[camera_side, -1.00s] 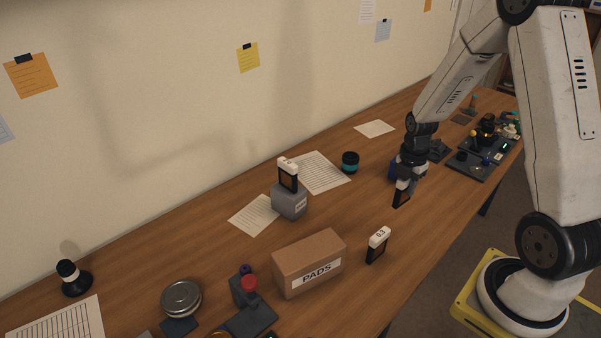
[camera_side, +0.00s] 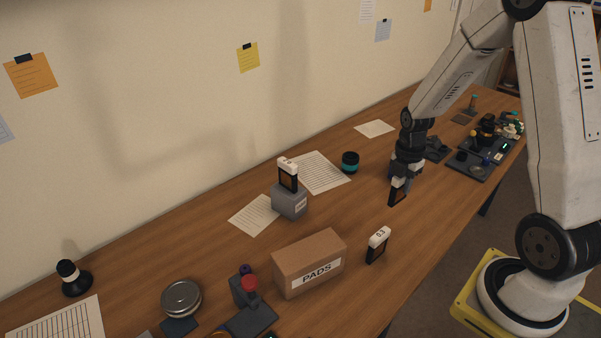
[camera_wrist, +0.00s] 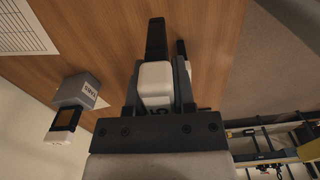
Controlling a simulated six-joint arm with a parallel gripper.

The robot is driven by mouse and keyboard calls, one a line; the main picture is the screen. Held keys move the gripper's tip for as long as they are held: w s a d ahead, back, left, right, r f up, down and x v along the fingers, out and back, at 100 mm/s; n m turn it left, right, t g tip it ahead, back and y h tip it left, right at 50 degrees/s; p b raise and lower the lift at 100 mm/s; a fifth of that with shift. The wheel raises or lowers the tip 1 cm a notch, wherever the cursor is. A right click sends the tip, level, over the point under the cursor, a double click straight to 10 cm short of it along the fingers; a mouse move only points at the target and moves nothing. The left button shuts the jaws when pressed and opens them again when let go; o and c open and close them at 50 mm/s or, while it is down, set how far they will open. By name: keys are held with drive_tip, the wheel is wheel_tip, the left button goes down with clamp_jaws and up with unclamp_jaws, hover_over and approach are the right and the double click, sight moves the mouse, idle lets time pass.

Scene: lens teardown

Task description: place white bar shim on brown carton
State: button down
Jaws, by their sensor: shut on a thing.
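My gripper (camera_side: 402,178) is shut on a white bar shim with a dark lower part (camera_side: 397,196), held at the right of the table in the side view. In the wrist view the shim's white block (camera_wrist: 155,82) with a dark marking sits between the fingers of my gripper (camera_wrist: 160,90). The brown carton (camera_side: 305,256) labelled PADS stands on the table, to the left of and nearer than my gripper. Its top looks bare.
A similar white-topped piece marked 0.3 (camera_side: 378,245) stands right of the carton. Another (camera_side: 288,174) stands on a grey block (camera_side: 290,203) behind it. A dark stand with a red knob (camera_side: 249,284) is left of the carton. Open table lies between gripper and carton.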

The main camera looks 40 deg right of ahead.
drive_tip(key=s+a+r, duration=0.2)
drive_tip(key=a+r, duration=0.2)
drive_tip(key=a, duration=0.4)
drive_tip(key=s+a+r, duration=0.3)
drive_tip(key=a+r, duration=0.1)
drive_tip(key=a, duration=0.3)
drive_tip(key=s+a+r+n, duration=0.1)
drive_tip(key=s+a+r, duration=0.2)
drive_tip(key=a, duration=0.5)
drive_tip(key=shift+a+r, duration=0.35)
drive_tip(key=shift+r, duration=0.25)
approach(311, 248)
drive_tip(key=shift+s, duration=0.25)
drive_tip(key=shift+f, duration=0.1)
drive_tip(key=shift+w+a+f, duration=0.1)
drive_tip(key=shift+w+f, duration=0.15)
drive_tip(key=shift+f, duration=1.55)
